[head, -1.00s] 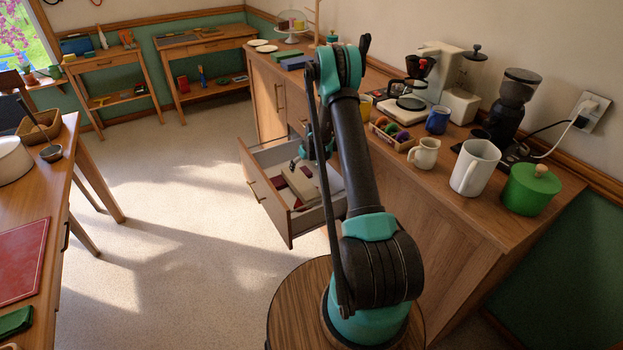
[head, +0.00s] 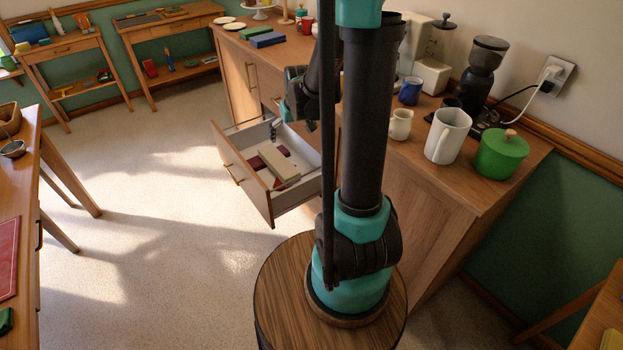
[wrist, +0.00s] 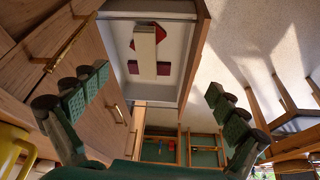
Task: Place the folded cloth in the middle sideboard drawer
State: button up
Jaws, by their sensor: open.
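The sideboard drawer (head: 238,178) is pulled open. Inside lies a long beige folded-looking piece (head: 279,164), with dark red pieces (head: 254,163) partly under or beside it. I cannot tell for sure which is the folded cloth. In the wrist view the beige piece (wrist: 145,50) lies across a dark red one, all inside the drawer's grey walls. My gripper (wrist: 155,100) is open, with nothing between its fingers. It is over the drawer and apart from its contents. In the head view my arm partly hides the gripper and the drawer's right end.
The sideboard top holds a white jug (head: 447,136), a green pot (head: 501,153), a coffee grinder (head: 481,75) and blue books (head: 267,40). A table with a red board (head: 15,240) stands at left. The floor (head: 140,220) in front of the drawer is clear.

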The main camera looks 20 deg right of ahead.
jog(key=s+m, duration=0.1)
jog(key=s, duration=2)
jog(key=shift+d+f+h, duration=0.15)
jog(key=shift+f+h, duration=0.15)
jog(key=shift+f, duration=0.05)
jog(key=shift+c, duration=0.3)
